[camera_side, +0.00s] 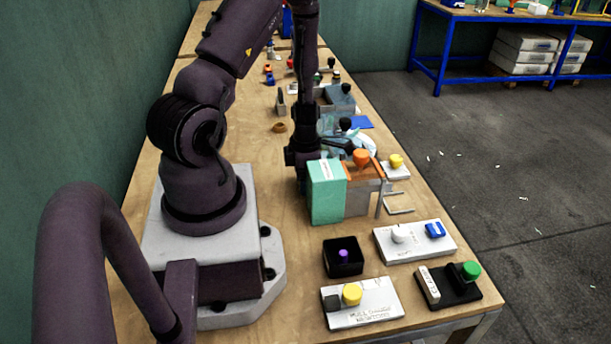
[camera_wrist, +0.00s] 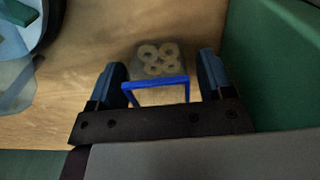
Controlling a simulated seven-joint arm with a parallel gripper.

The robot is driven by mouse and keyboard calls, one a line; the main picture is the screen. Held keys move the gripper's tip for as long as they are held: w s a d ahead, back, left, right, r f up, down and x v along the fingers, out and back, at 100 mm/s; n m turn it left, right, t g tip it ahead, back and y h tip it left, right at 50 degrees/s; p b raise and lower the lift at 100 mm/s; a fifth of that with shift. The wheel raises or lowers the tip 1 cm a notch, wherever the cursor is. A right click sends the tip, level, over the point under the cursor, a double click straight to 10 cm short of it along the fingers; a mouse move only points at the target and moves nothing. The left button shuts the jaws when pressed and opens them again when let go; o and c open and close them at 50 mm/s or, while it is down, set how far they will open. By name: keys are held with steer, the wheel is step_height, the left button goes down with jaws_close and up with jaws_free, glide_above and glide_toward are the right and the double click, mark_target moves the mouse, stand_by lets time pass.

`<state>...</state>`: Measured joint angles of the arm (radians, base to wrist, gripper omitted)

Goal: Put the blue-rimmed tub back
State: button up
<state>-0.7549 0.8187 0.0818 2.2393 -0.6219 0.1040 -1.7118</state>
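The blue-rimmed tub (camera_wrist: 156,84) shows in the wrist view as a clear tub with a bright blue rim and several pale rings inside. My gripper (camera_wrist: 162,80) has one dark blue finger on each side of it. A gap shows between the tub and the right finger; the left finger is very close to the rim, and I cannot tell if it touches. Whether the tub rests on the table is unclear. In the side view my gripper (camera_side: 303,160) is low over the table, partly behind a green box (camera_side: 326,190); the tub is hidden there.
A green wall-like surface (camera_wrist: 285,60) stands close on the right in the wrist view. A pale see-through object (camera_wrist: 14,75) lies at the left. In the side view, several devices with coloured knobs stand at the front right, including a black box (camera_side: 343,268). Wood left of my gripper is mostly bare.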

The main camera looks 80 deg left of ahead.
steer(key=w+d+r+m+t, duration=0.1)
steer(key=w+d+r+m, duration=0.15)
steer(key=r, duration=0.65)
steer(key=w+d+r+m+t, duration=0.15)
steer(key=r+m, duration=0.25)
steer(key=r, duration=0.4)
steer(key=s+d+r+m+t, duration=0.3)
steer(key=d+r+m, duration=1.4)
steer(key=m, duration=1.2)
steer(key=shift+s+d+r, duration=0.15)
steer(key=shift+s+d, duration=0.1)
steer(key=shift+s, duration=0.2)
steer(key=shift+m, duration=0.25)
